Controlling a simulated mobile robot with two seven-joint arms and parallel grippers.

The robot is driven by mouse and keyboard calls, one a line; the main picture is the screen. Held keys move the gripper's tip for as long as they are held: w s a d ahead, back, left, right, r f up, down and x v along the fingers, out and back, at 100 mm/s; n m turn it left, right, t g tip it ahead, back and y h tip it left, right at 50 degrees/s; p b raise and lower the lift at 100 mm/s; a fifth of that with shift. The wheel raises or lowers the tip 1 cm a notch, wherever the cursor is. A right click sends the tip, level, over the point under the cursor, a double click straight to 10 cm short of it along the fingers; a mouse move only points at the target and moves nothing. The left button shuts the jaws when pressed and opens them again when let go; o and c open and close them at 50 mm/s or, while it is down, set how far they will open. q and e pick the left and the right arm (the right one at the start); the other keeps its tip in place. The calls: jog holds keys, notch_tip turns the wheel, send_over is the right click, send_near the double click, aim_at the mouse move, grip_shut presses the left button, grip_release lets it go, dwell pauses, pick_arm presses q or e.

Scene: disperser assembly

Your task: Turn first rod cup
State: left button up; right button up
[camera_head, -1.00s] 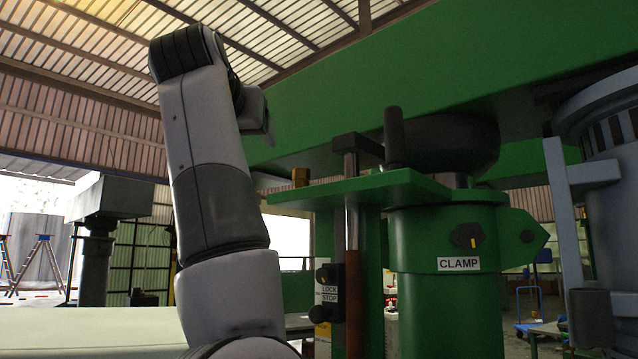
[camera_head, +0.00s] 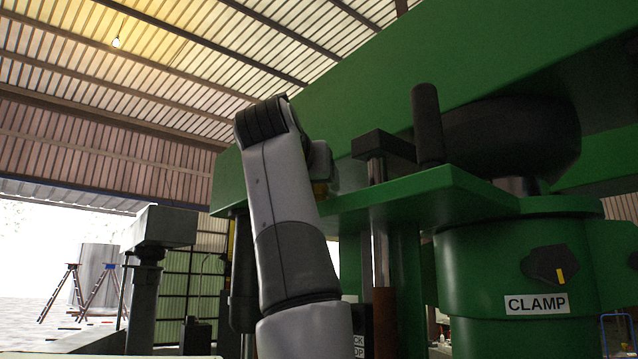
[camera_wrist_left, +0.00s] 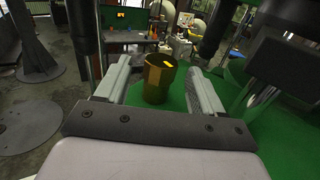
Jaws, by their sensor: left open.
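The rod cup (camera_wrist_left: 157,84) is a small brass, faceted piece with a bright yellow mark on top. It stands on the green machine plate (camera_head: 430,200). In the wrist view it sits between the two grey fingers of my left gripper (camera_wrist_left: 160,70), with a visible gap on both sides. The fingers are open and do not appear to touch it. In the head view my left gripper (camera_head: 325,168) is at the plate's left end and hides most of the cup. My right gripper is not in view.
A dark block on a rod (camera_head: 384,146) and an upright black handle (camera_head: 427,122) stand right of the gripper. A large green beam (camera_head: 400,75) hangs over the plate. A knob labelled CLAMP (camera_head: 552,266) is on the green column.

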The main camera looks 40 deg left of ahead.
aim_at(317, 188)
pick_arm(q)
jog(key=shift+p+x, duration=0.5)
jog(key=shift+x, duration=1.35)
jog(key=shift+c, duration=0.3)
jog(key=c, duration=0.9)
